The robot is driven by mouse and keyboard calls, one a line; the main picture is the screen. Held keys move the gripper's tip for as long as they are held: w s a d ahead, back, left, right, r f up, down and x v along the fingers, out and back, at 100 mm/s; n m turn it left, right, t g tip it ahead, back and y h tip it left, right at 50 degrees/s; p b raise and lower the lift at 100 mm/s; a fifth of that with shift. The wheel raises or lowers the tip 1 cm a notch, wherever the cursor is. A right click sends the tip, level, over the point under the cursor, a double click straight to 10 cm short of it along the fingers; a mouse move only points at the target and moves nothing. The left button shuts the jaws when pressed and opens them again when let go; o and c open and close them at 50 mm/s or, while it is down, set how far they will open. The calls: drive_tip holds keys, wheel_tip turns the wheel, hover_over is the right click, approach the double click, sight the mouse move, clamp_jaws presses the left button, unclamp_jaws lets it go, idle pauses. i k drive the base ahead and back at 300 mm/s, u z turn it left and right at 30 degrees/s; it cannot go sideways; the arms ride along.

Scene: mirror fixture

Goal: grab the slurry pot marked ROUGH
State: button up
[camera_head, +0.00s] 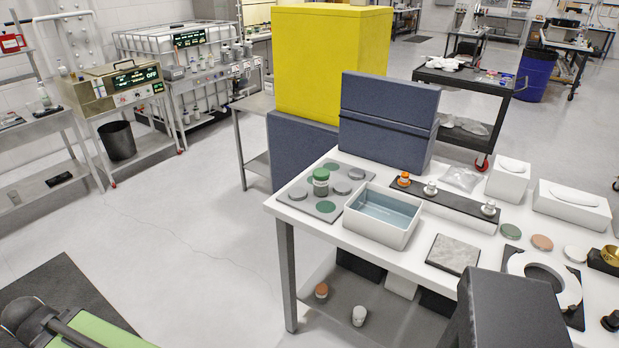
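No lettering is legible on any pot, so I cannot tell which is marked ROUGH. An orange pot (403,180), a small white pot (430,188) and another white pot (488,208) stand on a dark strip (457,203). On the lower shelf (378,322) are a brown-topped pot (321,292) and a white pot (359,316). My gripper is not in view.
A white basin (366,228) sits beside the grey board. A marbled tile (453,254), loose discs (541,243) and a white ring (520,263) lie to the right. Blue-grey panels (386,122) rise behind. A dark box (515,310) blocks the front right.

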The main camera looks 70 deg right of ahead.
sight(321, 176)
drive_tip(key=z, duration=0.4)
drive_tip(key=i, duration=0.75)
drive_tip(key=z, duration=0.6)
drive_tip(key=k, duration=0.75)
drive_tip(key=z, duration=0.2)
drive_tip(key=i, duration=0.75)
drive_tip(key=u, duration=0.05)
